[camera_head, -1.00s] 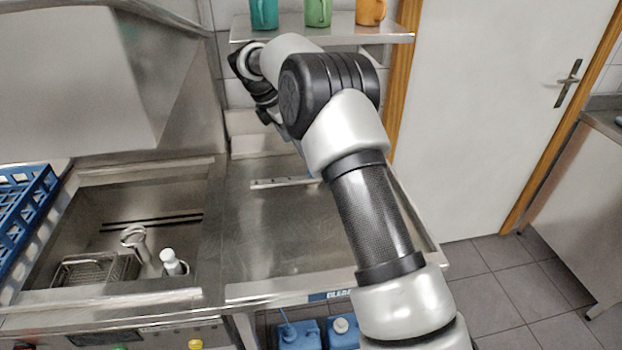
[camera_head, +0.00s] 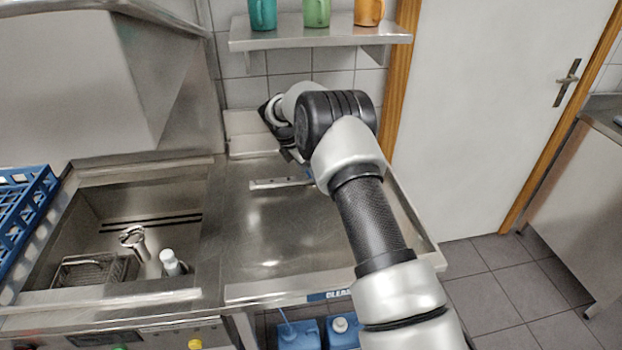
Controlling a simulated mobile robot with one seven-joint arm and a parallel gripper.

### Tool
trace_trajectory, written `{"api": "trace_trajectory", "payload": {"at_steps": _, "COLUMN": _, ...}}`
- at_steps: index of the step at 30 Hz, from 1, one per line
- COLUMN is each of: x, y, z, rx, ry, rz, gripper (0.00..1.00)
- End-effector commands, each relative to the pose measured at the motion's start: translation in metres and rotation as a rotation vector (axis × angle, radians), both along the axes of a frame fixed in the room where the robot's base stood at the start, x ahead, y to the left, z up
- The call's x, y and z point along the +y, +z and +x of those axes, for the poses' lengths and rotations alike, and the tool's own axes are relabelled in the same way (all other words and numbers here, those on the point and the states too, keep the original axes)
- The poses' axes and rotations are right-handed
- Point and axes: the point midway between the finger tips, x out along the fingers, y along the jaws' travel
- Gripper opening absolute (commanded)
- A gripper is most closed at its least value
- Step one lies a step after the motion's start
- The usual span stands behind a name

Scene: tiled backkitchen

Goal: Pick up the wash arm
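A thin metal bar, which looks like the wash arm (camera_head: 270,184), lies flat on the steel draining table (camera_head: 262,235) toward its back. A small blue part shows near its right end, partly behind my arm. My gripper (camera_head: 291,154) is a dark shape above the back of the table, above the bar and apart from it in the picture. My own wrist and arm cover much of it, and its fingers are too small and dark to read.
A sink (camera_head: 95,215) to the left holds a wire basket (camera_head: 88,272), a chrome fitting (camera_head: 133,240) and a white bottle (camera_head: 170,262). A shelf (camera_head: 320,38) with three mugs hangs above. A blue rack (camera_head: 22,210) stands far left. The table's front is clear.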

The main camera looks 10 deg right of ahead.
Motion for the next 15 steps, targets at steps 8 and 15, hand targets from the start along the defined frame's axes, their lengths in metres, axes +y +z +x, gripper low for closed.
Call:
{"api": "trace_trajectory", "payload": {"at_steps": 8, "x": -0.0036, "y": -0.0089, "z": 0.0019, "rx": -0.001, "ry": 0.0, "rz": -0.001, "gripper": 0.64}}
{"api": "trace_trajectory", "payload": {"at_steps": 15, "x": -0.0036, "y": -0.0089, "z": 0.0017, "rx": -0.001, "ry": 0.0, "rz": -0.001, "gripper": 0.27}}
